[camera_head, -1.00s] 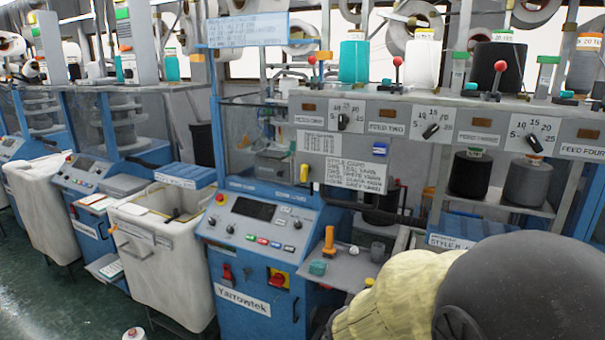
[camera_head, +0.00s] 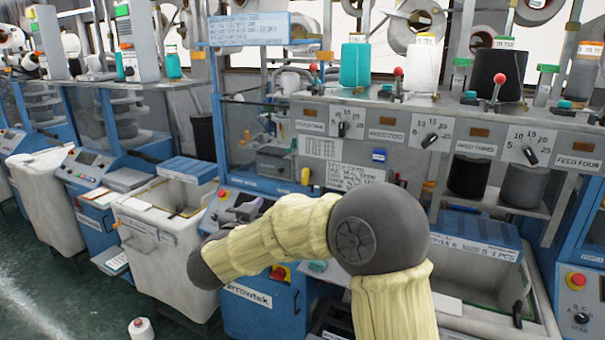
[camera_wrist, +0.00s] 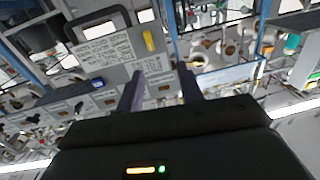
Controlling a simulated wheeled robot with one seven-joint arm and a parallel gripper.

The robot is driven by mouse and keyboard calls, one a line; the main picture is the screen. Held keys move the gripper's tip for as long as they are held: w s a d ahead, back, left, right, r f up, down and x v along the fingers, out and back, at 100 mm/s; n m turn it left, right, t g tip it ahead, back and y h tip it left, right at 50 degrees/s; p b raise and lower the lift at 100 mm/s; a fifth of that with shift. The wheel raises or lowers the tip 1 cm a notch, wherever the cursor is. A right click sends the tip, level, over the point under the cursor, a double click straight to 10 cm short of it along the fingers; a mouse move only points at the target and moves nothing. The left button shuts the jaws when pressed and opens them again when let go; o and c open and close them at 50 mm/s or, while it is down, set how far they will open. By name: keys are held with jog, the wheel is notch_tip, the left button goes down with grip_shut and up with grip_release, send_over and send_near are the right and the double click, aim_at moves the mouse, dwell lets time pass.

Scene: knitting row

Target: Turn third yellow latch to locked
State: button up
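A small yellow latch (camera_head: 305,175) stands upright on the machine front, left of the white style card. It also shows in the wrist view (camera_wrist: 149,41), beyond my fingertips and slightly left of the gap between them. I see no other yellow latch clearly, so I cannot tell its place in a count. My gripper (camera_wrist: 160,74) is open and empty, its two dark fingers apart and clear of the latch. In the head view, my yellow-sleeved arm crosses in front of the machine and hides much of the blue control panel.
The style card (camera_head: 349,178) hangs beside the latch. Feeder dials (camera_head: 431,132) and red-knobbed levers (camera_head: 398,78) line the rail above. A white bin (camera_head: 160,245) stands left of the machine. A blue-topped bin (camera_head: 475,238) sits right. A cone (camera_head: 141,329) lies on the floor.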

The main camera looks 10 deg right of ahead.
aim_at(303, 177)
jog(key=shift+s+d+r+m+g+h, duration=0.3)
jog(key=shift+s+m+g+h, duration=0.15)
jog(key=shift+h, duration=0.25)
jog(key=shift+w, duration=0.1)
jog(key=p+x, duration=0.7)
jog(key=x, duration=0.9)
jog(key=shift+w+d+r, duration=0.1)
jog(key=shift+w+d, duration=0.35)
jog(key=shift+w, duration=0.1)
jog(key=shift+c, duration=0.3)
grip_shut()
